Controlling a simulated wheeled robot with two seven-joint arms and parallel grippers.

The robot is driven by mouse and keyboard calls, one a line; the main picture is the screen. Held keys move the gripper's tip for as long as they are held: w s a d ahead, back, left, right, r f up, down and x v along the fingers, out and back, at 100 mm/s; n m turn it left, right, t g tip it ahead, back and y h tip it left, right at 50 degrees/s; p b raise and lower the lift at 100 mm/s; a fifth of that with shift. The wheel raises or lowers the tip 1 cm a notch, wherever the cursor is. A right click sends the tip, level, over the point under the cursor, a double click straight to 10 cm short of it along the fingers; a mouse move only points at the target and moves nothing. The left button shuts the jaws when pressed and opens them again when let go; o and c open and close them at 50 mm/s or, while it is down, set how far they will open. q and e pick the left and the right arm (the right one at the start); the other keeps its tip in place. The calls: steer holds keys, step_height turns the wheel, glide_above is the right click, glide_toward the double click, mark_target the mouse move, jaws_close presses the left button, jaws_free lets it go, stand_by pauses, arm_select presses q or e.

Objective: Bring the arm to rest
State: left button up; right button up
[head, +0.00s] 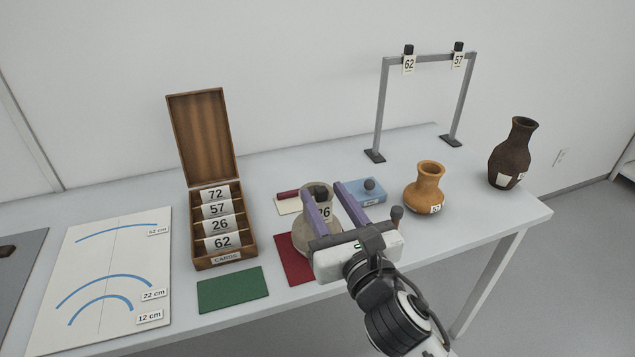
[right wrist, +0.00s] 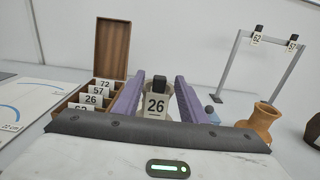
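My right gripper (head: 324,190) is open, its two purple fingers apart over the front of a grey-beige vase (head: 300,235) on a dark red mat. In the right wrist view, the vase with its card 26 (right wrist: 157,105) shows between the fingers, with a gap on each side; I cannot tell how deep the fingers reach. The fingers and the hand hide part of the vase in the head view. My right arm (head: 390,315) comes in from the lower right. My left gripper is in neither view.
An open wooden card box (head: 253,238), a green mat (head: 232,289) and a white curve board (head: 75,285) lie to the left. A blue block (head: 368,187), an orange vase (head: 425,188), a dark vase (head: 512,153) and a grey frame (head: 380,110) with tags 62 and 57 stand beyond and right.

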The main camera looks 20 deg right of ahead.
steer(key=shift+s+d, duration=0.1)
steer(key=shift+s, duration=1.75)
steer(key=s+d+f+m+g+h, duration=0.1)
steer(key=s+d+f+m+g, duration=0.25)
steer(key=f+m, duration=0.45)
steer(key=s+d+f+m+g+h, duration=0.1)
steer(key=s+d+f+m+g, duration=0.25)
steer(key=f+m, duration=0.45)
steer(key=s+a+f+m+g+y, duration=0.1)
steer(key=s+f+m+g, duration=0.3)
steer(key=s+m, duration=0.5)
steer(key=s+a+f+m+g+y, duration=0.1)
steer(key=s+f+m+g, duration=0.2)
steer(key=s+m, duration=0.6)
steer(key=w+a+f+t+y, duration=0.2)
steer(key=w+a+f+t, duration=0.2)
steer(key=f, duration=0.5)
steer(key=shift+w+a+f+t+p, duration=0.2)
steer(key=shift+w+a+t+p, duration=0.15)
steer(key=shift+w+a, duration=0.5)
steer(key=shift+s, duration=0.1)
